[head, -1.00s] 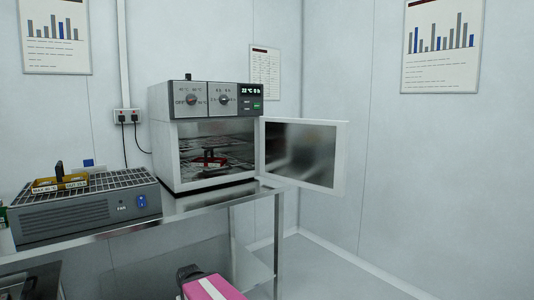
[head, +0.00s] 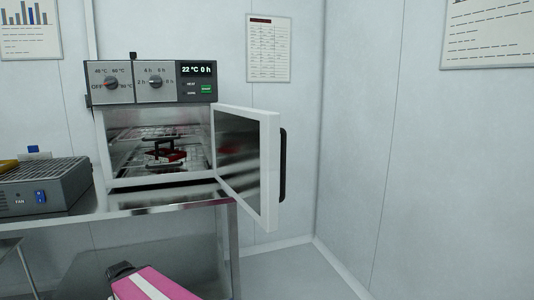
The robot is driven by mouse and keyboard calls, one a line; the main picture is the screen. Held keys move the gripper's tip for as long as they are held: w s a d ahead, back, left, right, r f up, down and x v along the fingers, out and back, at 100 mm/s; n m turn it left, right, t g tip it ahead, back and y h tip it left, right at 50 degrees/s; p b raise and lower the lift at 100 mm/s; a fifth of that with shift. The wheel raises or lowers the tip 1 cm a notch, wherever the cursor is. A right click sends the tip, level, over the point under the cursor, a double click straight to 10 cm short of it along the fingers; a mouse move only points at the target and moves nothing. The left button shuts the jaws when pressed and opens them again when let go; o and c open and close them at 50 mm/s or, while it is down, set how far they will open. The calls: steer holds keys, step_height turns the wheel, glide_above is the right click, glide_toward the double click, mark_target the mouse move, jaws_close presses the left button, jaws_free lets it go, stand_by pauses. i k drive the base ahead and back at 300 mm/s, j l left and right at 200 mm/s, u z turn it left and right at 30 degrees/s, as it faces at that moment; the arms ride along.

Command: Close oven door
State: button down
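The oven (head: 152,92) stands on a steel table in the head view, left of the middle. Its control panel has two dials and a display reading 22 °C 0 h. The oven door (head: 269,175) is hinged at the right side of the oven and stands wide open, swung out toward me. A black handle (head: 283,165) runs down its outer face. A red item with a black handle (head: 166,153) sits on a wire rack inside.
The steel table (head: 150,206) ends just right of the oven, and the open door overhangs its edge. A grey fan unit (head: 45,187) sits on the table at the left. Floor right of the table is clear up to the walls.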

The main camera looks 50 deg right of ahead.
mark_target(246, 141)
steer(key=k+l, duration=0.1)
steer(key=l, duration=0.35)
steer(key=k+l, duration=0.1)
steer(key=l, duration=0.3)
steer(key=k+l, duration=0.1)
steer(key=l, duration=0.35)
steer(key=k+l, duration=0.1)
steer(key=l, duration=0.35)
steer(key=k+l, duration=0.1)
steer(key=l, duration=0.35)
steer(key=i+l+u, duration=0.3)
steer(key=l+u, duration=0.25)
steer(key=k+j+z, duration=0.1)
steer(key=k+j, duration=0.2)
steer(key=j, duration=0.05)
